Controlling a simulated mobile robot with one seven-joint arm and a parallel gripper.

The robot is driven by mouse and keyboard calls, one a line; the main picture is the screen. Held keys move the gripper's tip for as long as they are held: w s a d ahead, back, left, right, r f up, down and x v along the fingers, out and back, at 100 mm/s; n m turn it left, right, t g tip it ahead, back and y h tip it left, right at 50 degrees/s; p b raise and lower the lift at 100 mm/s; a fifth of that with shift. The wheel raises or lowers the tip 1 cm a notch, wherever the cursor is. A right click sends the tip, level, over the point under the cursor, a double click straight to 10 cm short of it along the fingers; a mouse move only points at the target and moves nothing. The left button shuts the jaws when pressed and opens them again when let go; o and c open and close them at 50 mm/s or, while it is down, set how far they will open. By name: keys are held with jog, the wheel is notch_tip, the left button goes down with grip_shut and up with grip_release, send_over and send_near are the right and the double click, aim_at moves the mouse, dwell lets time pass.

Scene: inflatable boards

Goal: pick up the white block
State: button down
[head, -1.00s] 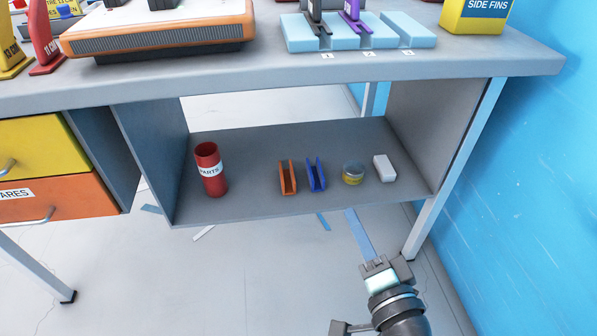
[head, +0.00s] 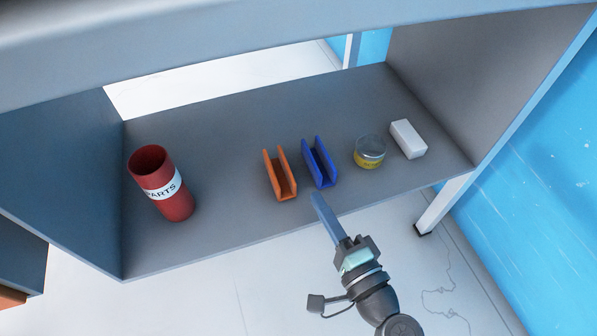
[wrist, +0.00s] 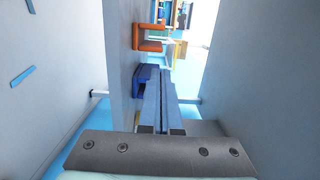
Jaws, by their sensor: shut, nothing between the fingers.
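The white block (head: 408,139) lies on the grey shelf under the bench, at the right end, close to the right side panel. My gripper (head: 316,196) is shut and empty. Its long blue-grey fingers point at the shelf's front edge, below the blue channel piece (head: 320,163) and left of the block, apart from it. In the wrist view the shut fingers (wrist: 163,80) reach forward near the shelf, with the blue channel piece (wrist: 146,77) beside them. I cannot make out the white block in the wrist view.
A clear and yellow tin (head: 370,152) stands just left of the block. An orange channel piece (head: 280,176) and a red parts cup (head: 161,184) stand farther left. The shelf (head: 225,170) has side panels and the bench top above it. A blue wall is at right.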

aim_at(279, 173)
jog(key=b+x, duration=0.3)
jog(key=x, duration=0.6)
jog(key=shift+w+a+r, duration=0.1)
jog(key=shift+w+a, duration=0.05)
jog(key=shift+w, duration=0.15)
